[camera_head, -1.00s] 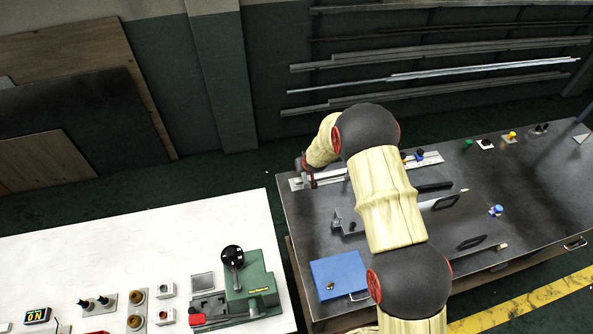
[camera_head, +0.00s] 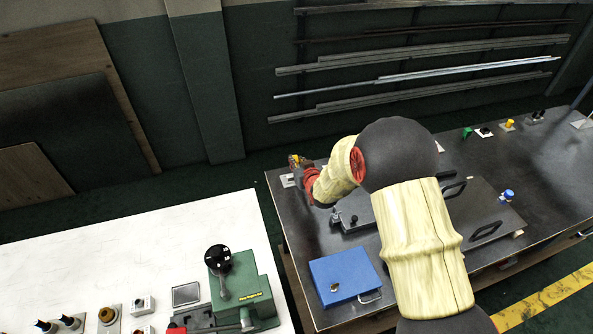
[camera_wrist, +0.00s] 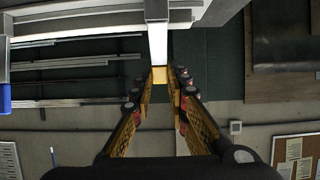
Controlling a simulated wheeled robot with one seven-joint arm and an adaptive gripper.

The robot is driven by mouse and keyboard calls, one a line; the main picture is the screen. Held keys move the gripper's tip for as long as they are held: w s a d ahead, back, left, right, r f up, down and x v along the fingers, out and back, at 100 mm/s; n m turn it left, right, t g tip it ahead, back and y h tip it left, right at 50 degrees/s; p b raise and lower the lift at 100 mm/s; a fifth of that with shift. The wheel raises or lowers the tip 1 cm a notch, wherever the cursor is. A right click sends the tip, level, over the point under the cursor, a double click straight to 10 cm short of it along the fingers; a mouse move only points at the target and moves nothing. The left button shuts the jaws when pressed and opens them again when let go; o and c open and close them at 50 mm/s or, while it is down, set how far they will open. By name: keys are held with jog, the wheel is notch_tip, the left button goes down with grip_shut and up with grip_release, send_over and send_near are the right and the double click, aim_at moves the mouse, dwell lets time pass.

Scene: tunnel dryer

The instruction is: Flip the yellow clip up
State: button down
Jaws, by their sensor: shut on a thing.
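The yellow clip (camera_wrist: 159,75) shows in the wrist view at the end of a pale metal bar (camera_wrist: 157,42). My gripper (camera_wrist: 160,84) is shut on it, with a yellow-lined finger on each side of it. In the head view my gripper (camera_head: 300,168) is at the far left corner of the dark table, and a small yellow spot, likely the clip (camera_head: 293,159), shows at its tip. A white base plate (camera_head: 287,181) lies just left of it. My arm hides much of the rail behind.
The dark table (camera_head: 300,230) carries a blue box (camera_head: 345,278), a flat dark panel with handles (camera_head: 480,215), and small yellow (camera_head: 508,124) and green (camera_head: 467,132) parts at the far right. A white table (camera_head: 150,250) with a green press (camera_head: 240,285) stands at left.

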jog(key=shift+s+d+t+y+b, duration=0.15)
jog(key=shift+s+t+y+b, duration=0.45)
jog(key=shift+b, duration=1.3)
jog(key=shift+s+d+t+h+b, duration=0.1)
jog(key=shift+s+t+b, duration=0.1)
jog(key=shift+t+b, duration=1.25)
jog(key=shift+s+r+b, duration=0.2)
jog(key=shift+r+b, duration=0.05)
jog(key=shift+b, duration=1)
jog(key=shift+s, duration=0.1)
jog(key=c, duration=1.7)
grip_release()
jog(key=shift+c, duration=0.2)
jog(key=shift+s+d, duration=0.1)
jog(key=v, duration=1.2)
